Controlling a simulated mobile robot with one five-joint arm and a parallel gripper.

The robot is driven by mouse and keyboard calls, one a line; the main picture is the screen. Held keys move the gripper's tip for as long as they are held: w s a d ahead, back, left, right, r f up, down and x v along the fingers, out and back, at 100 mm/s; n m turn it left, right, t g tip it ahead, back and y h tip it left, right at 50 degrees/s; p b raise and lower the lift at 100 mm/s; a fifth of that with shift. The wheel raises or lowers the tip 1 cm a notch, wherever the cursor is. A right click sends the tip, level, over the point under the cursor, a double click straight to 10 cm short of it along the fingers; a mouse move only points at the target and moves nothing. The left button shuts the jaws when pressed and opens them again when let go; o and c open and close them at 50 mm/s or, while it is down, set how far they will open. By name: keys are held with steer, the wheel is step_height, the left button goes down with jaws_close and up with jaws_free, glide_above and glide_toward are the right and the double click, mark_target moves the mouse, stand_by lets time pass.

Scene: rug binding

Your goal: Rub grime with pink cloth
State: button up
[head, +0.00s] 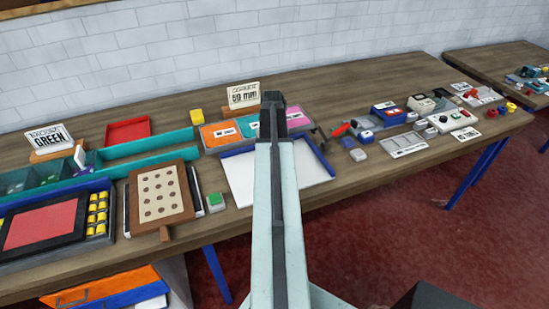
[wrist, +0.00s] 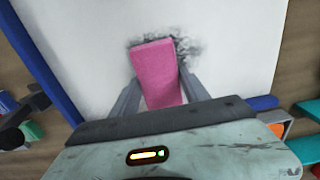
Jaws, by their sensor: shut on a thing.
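The pink cloth (wrist: 156,62) is a folded block held between the two fingers of my gripper (wrist: 158,84) in the wrist view. Its far end lies over a dark, smudgy patch of grime (wrist: 187,47) on a white board (wrist: 235,85). Grime shows around the cloth's far end and to its right; the part under the cloth is hidden. I cannot tell how firmly the cloth touches the board. In the head view the white board (head: 240,180) with blue edging lies under my arm, which hides the grime there.
Behind the board a rack holds an orange piece (head: 218,135) and others. A peg board (head: 160,194) and green-topped block (head: 215,201) are left; several small parts lie right.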

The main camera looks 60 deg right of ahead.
steer(key=shift+w+d, duration=0.3)
steer(key=shift+w, duration=0.05)
steer(key=shift+w+a, duration=0.55)
steer(key=shift+a, duration=0.2)
steer(key=shift+s+a+f, duration=0.1)
steer(key=shift+s+a, duration=0.5)
steer(key=shift+s, duration=0.2)
steer(key=shift+s+a, duration=0.55)
steer(key=shift+s, duration=0.25)
steer(key=shift+s+a, duration=0.55)
steer(key=shift+s, duration=0.2)
steer(key=shift+s+a, duration=0.5)
steer(key=shift+s, duration=0.2)
steer(key=shift+w+a, duration=0.5)
steer(key=shift+a, duration=0.2)
steer(key=shift+w+d, duration=0.75)
steer(key=shift+w, duration=0.25)
steer(key=shift+w+d, duration=0.75)
steer(key=shift+w, duration=0.3)
steer(key=shift+w+d, duration=0.75)
steer(key=shift+w, duration=0.25)
step_height(320, 180, up, 6)
steer(key=p, duration=0.5)
steer(key=shift+p, duration=0.35)
